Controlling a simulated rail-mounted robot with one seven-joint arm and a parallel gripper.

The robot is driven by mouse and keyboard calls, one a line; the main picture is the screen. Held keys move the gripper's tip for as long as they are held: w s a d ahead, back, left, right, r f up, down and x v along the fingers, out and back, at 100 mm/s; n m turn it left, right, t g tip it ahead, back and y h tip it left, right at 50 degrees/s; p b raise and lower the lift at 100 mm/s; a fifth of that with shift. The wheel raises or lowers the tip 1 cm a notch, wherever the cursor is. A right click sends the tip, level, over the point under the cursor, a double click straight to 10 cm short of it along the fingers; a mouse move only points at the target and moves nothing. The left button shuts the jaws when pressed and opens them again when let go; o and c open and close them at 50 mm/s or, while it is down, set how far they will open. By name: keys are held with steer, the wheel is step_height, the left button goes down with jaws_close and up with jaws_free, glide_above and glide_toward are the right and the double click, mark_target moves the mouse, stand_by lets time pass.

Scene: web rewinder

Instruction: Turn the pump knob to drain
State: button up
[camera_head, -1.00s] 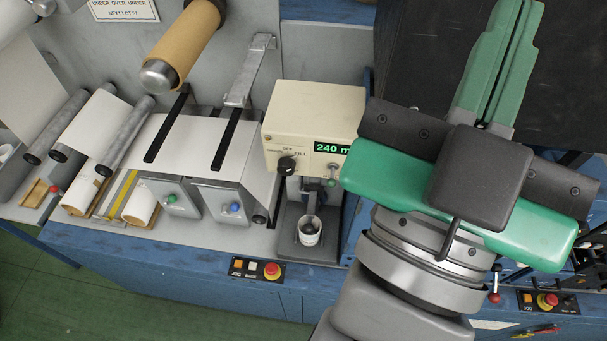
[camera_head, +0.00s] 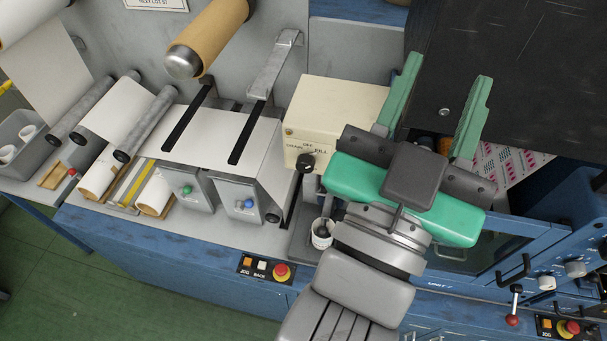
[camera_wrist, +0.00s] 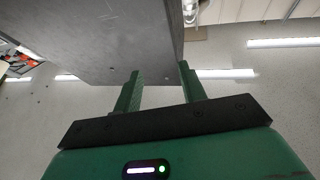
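The pump is a cream box (camera_head: 335,105) in the head view, with a black knob (camera_head: 306,163) on its front face. The labels OFF, DRAIN and FILL are printed around the knob, partly small to read; its exact pointing direction is unclear. My gripper (camera_head: 437,105) is open and empty, to the right of the pump box, with its green fingers spread wide apart. My gripper's body hides the right part of the pump's front, including the display. The wrist view shows the open fingers (camera_wrist: 160,92) with nothing between them and no knob.
A white cup (camera_head: 321,233) stands below the pump. A dark panel (camera_head: 500,60) rises behind my gripper. Left of the pump are control boxes with a green button (camera_head: 187,190) and a blue button (camera_head: 248,204). A red stop button (camera_head: 281,271) sits on the front edge.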

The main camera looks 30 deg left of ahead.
steer(key=shift+o, duration=1)
steer(key=a+f+g+y+b, duration=0.1)
steer(key=a+f, duration=0.2)
steer(key=f, duration=0.4)
steer(key=w+a+f+n+g+y+b, duration=0.1)
steer(key=a+f+b, duration=0.1)
steer(key=f, duration=0.4)
steer(key=a+f+g+b, duration=0.1)
steer(key=a+f, duration=0.3)
steer(key=f, duration=0.3)
steer(key=shift+w+a+f+g+y+b, duration=0.3)
steer(key=shift+w+g+y, duration=0.1)
steer(key=n+g+y+b, duration=0.1)
steer(key=g+b, duration=0.1)
glide_toward(304, 169)
steer(key=w, duration=0.1)
steer(key=p+x, duration=0.1)
steer(key=x, duration=0.7)
steer(key=shift+w+a, duration=0.15)
steer(key=shift+a, duration=0.1)
steer(key=c, duration=1)
